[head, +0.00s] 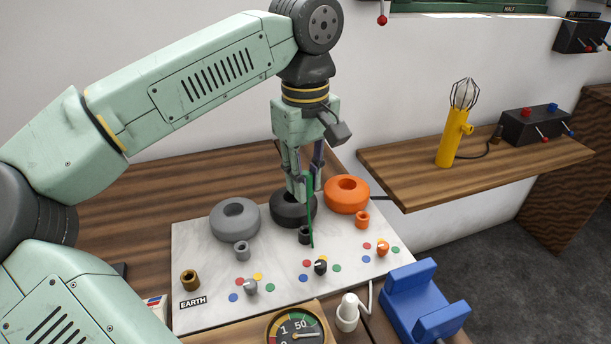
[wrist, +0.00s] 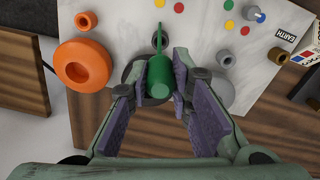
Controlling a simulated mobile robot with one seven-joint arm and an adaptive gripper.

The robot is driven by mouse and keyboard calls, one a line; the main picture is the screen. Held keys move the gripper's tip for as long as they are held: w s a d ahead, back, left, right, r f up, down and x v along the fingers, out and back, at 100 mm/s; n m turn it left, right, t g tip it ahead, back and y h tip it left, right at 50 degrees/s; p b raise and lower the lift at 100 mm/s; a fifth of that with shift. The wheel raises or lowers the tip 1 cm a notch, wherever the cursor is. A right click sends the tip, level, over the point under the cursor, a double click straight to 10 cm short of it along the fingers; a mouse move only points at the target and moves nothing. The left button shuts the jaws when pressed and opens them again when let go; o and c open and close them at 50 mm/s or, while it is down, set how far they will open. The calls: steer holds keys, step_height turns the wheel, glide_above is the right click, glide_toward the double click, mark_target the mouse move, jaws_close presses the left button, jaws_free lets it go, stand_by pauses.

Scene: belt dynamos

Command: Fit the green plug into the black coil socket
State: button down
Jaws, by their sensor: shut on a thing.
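The green plug (wrist: 159,76) is between the finger pads of my gripper (wrist: 161,88) in the wrist view, and my gripper is shut on it. In the head view the plug shows as a thin green strip (head: 310,215) running down from my gripper (head: 304,192). The black coil (head: 285,211) is behind and below my fingers, partly hidden by them. Its black socket (head: 303,236) is a small ring in front of the coil. The strip's lower end passes just right of the socket in the picture; I cannot tell its height or whether they touch.
A grey coil (head: 235,222) with a grey socket (head: 242,251) stands left, an orange coil (head: 347,196) with an orange socket (head: 362,219) right. A brass EARTH socket (head: 189,279), small knobs and coloured dots share the white board (head: 205,255). A blue holder (head: 423,301) stands front right.

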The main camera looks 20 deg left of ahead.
steer(key=shift+f+b, duration=2.05)
steer(key=shift+f, duration=0.85)
steer(key=shift+f+b, duration=1.25)
steer(key=shift+f, duration=0.45)
steer(key=c, duration=1.4)
jaws_free()
steer(key=shift+o, duration=0.2)
steer(key=shift+r, duration=0.15)
step_height(320, 180, up, 12)
steer(key=shift+f, duration=0.1)
steer(key=shift+s, duration=0.1)
